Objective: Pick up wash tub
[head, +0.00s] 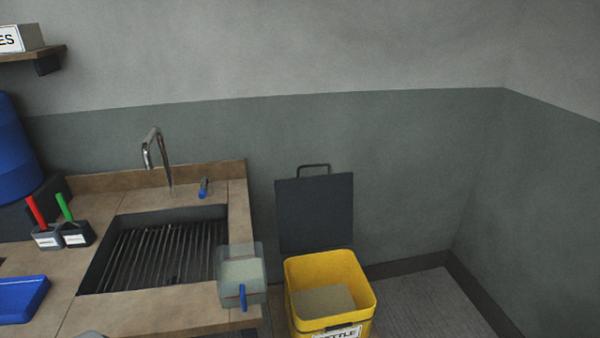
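A shallow blue tub (22,300) sits on the wooden counter at the far left of the head view, partly cut off by the picture's edge. It may be the wash tub, but no label on it shows. Neither of my grippers can be made out in this view.
A sink (100,270) with slats and a tap (149,150) is set in the counter (150,315). Black pots (77,235) hold red and green handles. An open yellow bin (330,270) stands right.

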